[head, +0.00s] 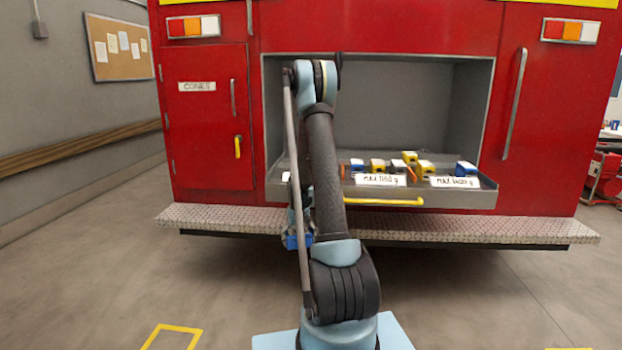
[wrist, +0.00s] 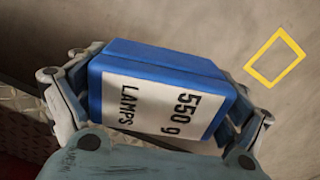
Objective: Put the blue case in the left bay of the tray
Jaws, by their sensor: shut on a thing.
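My gripper (wrist: 155,108) is shut on a blue case (wrist: 150,55) with a white label reading "550 g LAMPS". One finger is at each end of the case. In the head view the case (head: 292,242) shows as a small blue patch left of my arm, low in front of the truck's step. The tray (head: 470,198) is pulled out of the red truck's open compartment, higher than the case. Labels reading "MAX" and a weight in grams stand at its front. My arm hides part of the tray's left side.
Several small blue and yellow cases (head: 425,168) stand in the tray's middle and right. A yellow handle (head: 385,201) runs along its front. The tread-plate step (head: 480,226) juts out below. A yellow floor marking (head: 172,336) lies at the left; the floor around is clear.

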